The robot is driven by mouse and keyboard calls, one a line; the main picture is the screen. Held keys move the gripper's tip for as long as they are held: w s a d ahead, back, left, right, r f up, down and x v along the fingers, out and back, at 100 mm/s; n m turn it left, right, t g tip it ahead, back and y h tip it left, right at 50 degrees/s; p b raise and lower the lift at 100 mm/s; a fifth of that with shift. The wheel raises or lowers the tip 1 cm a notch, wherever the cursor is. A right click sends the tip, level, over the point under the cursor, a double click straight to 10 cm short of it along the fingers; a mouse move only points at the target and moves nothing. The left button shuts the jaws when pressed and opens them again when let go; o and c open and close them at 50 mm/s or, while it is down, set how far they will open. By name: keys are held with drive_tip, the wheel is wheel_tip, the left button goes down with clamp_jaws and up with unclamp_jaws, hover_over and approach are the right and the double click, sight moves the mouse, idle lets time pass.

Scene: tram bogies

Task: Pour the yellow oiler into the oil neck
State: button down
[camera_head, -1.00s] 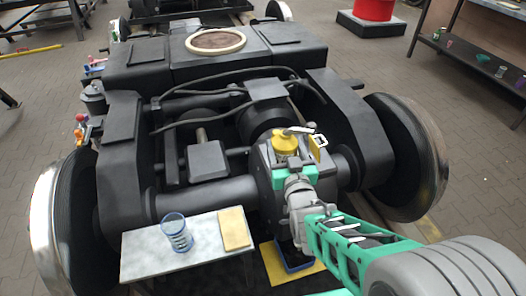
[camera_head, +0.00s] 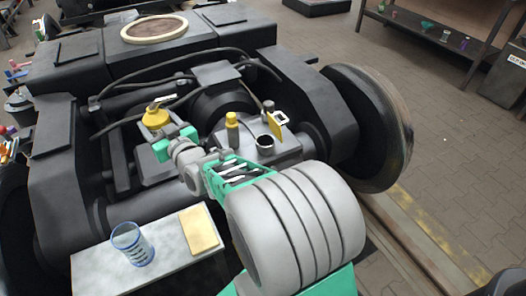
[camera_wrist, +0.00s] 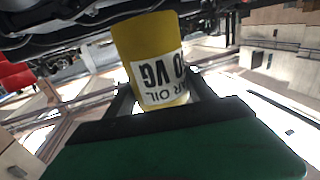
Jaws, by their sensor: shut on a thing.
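The yellow oiler (camera_head: 156,119), with a pale spout on top, is in my gripper (camera_head: 174,142). In the wrist view the oiler (camera_wrist: 147,50) sits between the fingers, its white label upside down in the picture. The dark round oil neck (camera_head: 265,143) opens on top of the grey gear housing (camera_head: 283,155). The oiler is to the left of the neck and apart from it, and looks about upright in the head view. A yellow plug (camera_head: 232,120) stands on the housing left of the neck. A yellow tag (camera_head: 276,126) stands just behind the neck.
A pale bench (camera_head: 95,265) in front holds a clear blue-rimmed cup (camera_head: 127,243) and a yellow cloth or pad (camera_head: 199,231). Black hoses (camera_head: 195,62) arch over the bogie frame behind the oiler. A large wheel (camera_head: 375,130) stands at the right.

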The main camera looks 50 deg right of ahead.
drive_tip(key=s+d+f+b, duration=0.1)
drive_tip(key=d+b, duration=0.6)
drive_tip(key=d, duration=0.1)
drive_tip(key=s+d+f+y+b, duration=0.1)
drive_tip(key=d+b, duration=0.5)
drive_tip(key=d, duration=0.1)
drive_tip(key=shift+s+d+f+n+b, duration=0.25)
drive_tip(key=shift+d+f+n+b, duration=0.05)
drive_tip(key=shift+d+n+b, duration=0.1)
drive_tip(key=shift+f, duration=0.1)
drive_tip(key=shift+s+d+m+t+b, duration=0.15)
drive_tip(key=shift+m+t, duration=0.35)
drive_tip(key=shift+m, duration=0.15)
drive_tip(key=shift+s+d+m+t+b, duration=0.15)
drive_tip(key=shift+m+t, duration=0.35)
drive_tip(key=shift+m, duration=0.15)
drive_tip(key=shift+s+d+r+m+t+h, duration=0.1)
drive_tip(key=shift+r+m+t+h, duration=0.2)
drive_tip(key=shift+r+m, duration=0.2)
drive_tip(key=shift+s+d+m+t+h, duration=0.3)
drive_tip(key=shift+m+t+h, duration=0.15)
drive_tip(key=shift+m, duration=0.45)
drive_tip(key=shift+s+d+r+m+t+h, duration=0.2)
drive_tip(key=shift+r+m, duration=0.1)
drive_tip(key=shift+m, duration=0.2)
drive_tip(key=shift+s+d+r+m+t+h, duration=0.1)
drive_tip(key=shift+d+r+m+t+h, duration=0.15)
drive_tip(key=shift+m, duration=0.25)
